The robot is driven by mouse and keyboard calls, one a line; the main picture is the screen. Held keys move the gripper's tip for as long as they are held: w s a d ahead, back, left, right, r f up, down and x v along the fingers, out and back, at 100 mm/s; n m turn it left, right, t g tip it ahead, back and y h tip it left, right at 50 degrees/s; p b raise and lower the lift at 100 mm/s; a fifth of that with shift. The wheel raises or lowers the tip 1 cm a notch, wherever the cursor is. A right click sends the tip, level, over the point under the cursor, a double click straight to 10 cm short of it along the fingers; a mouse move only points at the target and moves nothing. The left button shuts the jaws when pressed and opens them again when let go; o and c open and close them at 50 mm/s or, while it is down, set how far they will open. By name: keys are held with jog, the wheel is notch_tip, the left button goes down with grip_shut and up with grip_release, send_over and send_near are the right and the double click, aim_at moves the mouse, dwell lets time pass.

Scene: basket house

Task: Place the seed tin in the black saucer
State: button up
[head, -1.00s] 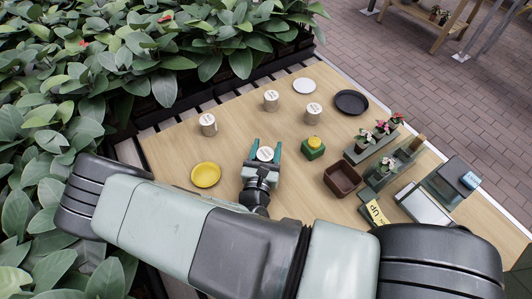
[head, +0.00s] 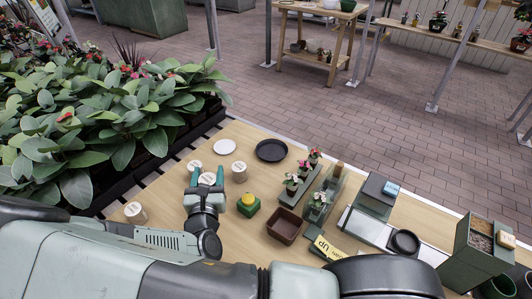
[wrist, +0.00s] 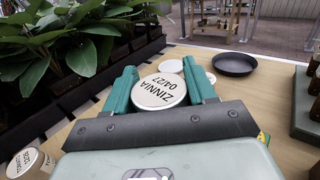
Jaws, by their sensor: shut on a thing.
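My gripper (head: 206,179) is shut on a pale round seed tin (head: 207,179), held between its two teal fingers. In the wrist view the held tin (wrist: 160,92) has a white lid reading ZINNIA 04/27, and my gripper (wrist: 163,90) grips its sides. The black saucer (head: 271,150) lies flat and empty on the table, beyond my gripper and to its right. It also shows in the wrist view (wrist: 235,64), past the right finger and apart from the tin. The held tin's underside is hidden, so its height is unclear.
A white saucer (head: 224,147) lies farther back. A green-and-yellow item (head: 248,204), a brown square tray (head: 286,226) and potted flowers (head: 292,184) stand right.

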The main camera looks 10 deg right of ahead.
jog(key=w+d+m+h, duration=0.2)
jog(key=w+d+h, duration=0.1)
jog(key=w+d, duration=0.8)
notch_tip(320, 180, up, 3)
jog(key=m+g+h, duration=0.1)
jog(key=h, duration=0.1)
send_over(277, 145)
notch_tip(277, 145, down, 9)
jog(key=shift+w+f, duration=0.1)
jog(key=shift+f, duration=0.5)
jog(key=o, duration=1)
jog(key=shift+f, duration=0.1)
jog(key=shift+o, duration=0.2)
